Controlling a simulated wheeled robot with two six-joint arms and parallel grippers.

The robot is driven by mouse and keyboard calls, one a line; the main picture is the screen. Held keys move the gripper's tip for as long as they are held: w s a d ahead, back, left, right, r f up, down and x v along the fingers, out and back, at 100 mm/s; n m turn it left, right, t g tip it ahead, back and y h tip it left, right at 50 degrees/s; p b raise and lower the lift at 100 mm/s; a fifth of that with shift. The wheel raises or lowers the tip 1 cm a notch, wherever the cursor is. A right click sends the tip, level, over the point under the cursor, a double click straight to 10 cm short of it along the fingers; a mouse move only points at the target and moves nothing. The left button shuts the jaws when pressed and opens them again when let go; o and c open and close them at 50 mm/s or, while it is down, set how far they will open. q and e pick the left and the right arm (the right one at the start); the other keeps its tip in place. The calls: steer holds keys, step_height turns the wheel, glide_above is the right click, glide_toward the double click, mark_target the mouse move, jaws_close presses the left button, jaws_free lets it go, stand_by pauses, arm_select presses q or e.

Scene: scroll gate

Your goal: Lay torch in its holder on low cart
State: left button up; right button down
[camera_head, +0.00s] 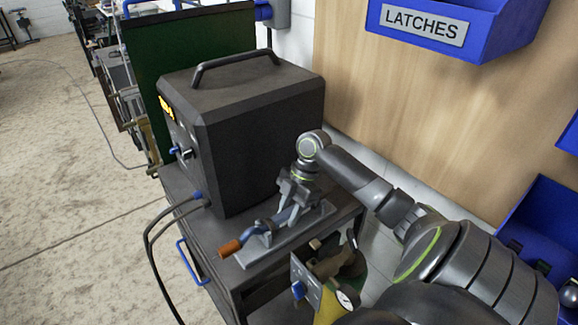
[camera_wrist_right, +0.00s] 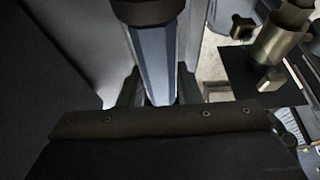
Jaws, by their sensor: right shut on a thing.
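The torch (camera_head: 284,215) has a blue handle and a copper-coloured nozzle pointing to the lower left. It lies along the grey holder (camera_head: 283,239) on the top of the low cart (camera_head: 230,238). I cannot tell whether it rests fully in the holder or sits slightly above it. My right gripper (camera_head: 296,192) comes down from above and is shut on the torch handle. In the right wrist view the blue handle (camera_wrist_right: 152,58) runs between the fingers of my right gripper (camera_wrist_right: 155,92). My left gripper is not in view.
A large black box (camera_head: 242,125) with a top handle stands on the cart just left of my right gripper. Black cables (camera_head: 150,245) hang from its front. A gauge (camera_head: 345,298) and fittings sit at the cart's near right. A blue LATCHES bin (camera_head: 450,25) hangs on the wooden wall.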

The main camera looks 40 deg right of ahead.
steer(key=c, duration=1)
jaws_free()
steer(key=shift+o, duration=0.2)
steer(key=shift+r, duration=0.1)
steer(key=b+v, duration=0.3)
steer(key=v, duration=1.4)
